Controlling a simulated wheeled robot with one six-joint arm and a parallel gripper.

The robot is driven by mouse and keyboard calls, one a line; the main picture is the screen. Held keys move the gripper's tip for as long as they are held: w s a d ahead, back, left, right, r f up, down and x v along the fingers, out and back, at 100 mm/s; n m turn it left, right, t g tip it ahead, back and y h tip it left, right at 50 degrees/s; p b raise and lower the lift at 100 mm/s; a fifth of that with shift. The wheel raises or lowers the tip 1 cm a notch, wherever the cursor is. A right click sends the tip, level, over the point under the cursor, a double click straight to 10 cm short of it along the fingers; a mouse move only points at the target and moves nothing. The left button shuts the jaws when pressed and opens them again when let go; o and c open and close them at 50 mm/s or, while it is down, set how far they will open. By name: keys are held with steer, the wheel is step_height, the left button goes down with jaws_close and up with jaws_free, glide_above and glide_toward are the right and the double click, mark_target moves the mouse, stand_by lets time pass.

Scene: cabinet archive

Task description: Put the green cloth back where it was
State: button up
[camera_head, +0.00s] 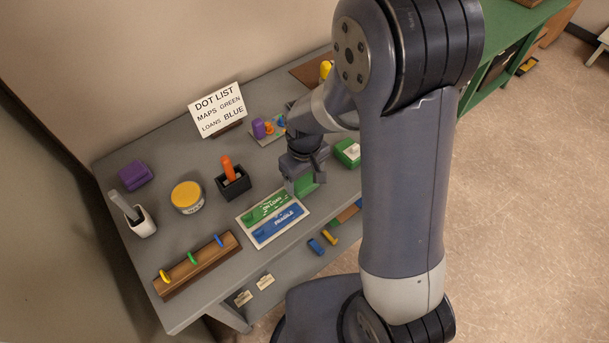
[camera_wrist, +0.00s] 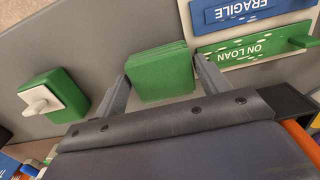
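The green cloth (camera_wrist: 160,72) is a folded, layered block between my two fingers in the wrist view, with a finger against each side. My gripper (camera_wrist: 161,68) looks shut on it. Whether the cloth's underside touches the table cannot be told. A label board (camera_head: 243,219) holds a green ON LOAN plate (camera_head: 265,206) and a blue FRAGILE plate (camera_head: 278,225).
A green block with a white knob (camera_head: 347,152) stands right of my gripper. A black holder (camera_head: 233,184), yellow-lidded jar (camera_head: 187,197), white cup (camera_head: 142,222), purple folded cloth (camera_head: 135,175) and wooden rack (camera_head: 197,266) stand left. A DOT LIST sign (camera_head: 217,110) is behind.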

mark_target(305, 180)
steer(key=shift+o, duration=1.3)
steer(key=shift+r+p, duration=0.65)
steer(key=shift+r, duration=0.05)
step_height(305, 180, up, 12)
steer(key=b, duration=0.1)
